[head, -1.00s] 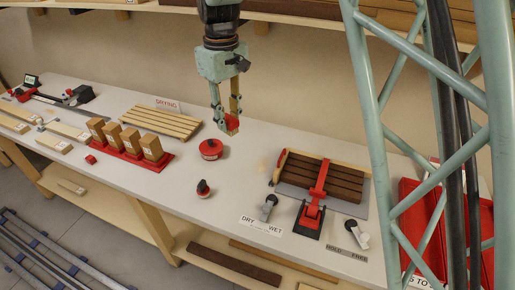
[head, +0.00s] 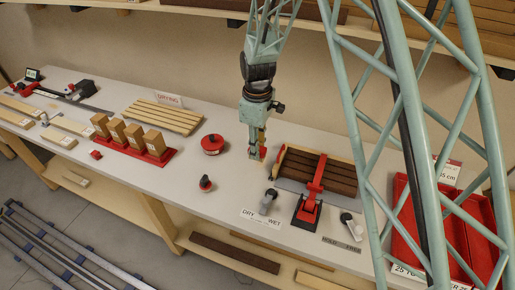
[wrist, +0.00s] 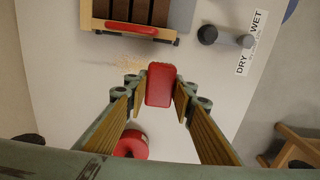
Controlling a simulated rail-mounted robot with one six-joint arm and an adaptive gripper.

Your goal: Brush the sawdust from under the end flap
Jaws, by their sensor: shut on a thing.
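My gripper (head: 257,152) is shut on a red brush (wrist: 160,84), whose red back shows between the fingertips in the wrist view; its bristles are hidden. A thin patch of pale sawdust (wrist: 128,65) lies on the bench, beside the brush and just outside the end flap (wrist: 130,38). The flap has a red handle and closes the end of a bed of dark boards (head: 323,172). In the head view my gripper is close to the left end of that bed. I cannot tell whether the brush touches the bench, or whether sawdust lies under the flap.
A red round tin (head: 212,144) and a small dark knob-like tool (head: 205,183) stand left of my gripper. A red clamp (head: 312,195) crosses the bed. A grey-and-black lever (head: 268,201) stands by the DRY/WET label (head: 261,218). Bench between tin and bed is mostly clear.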

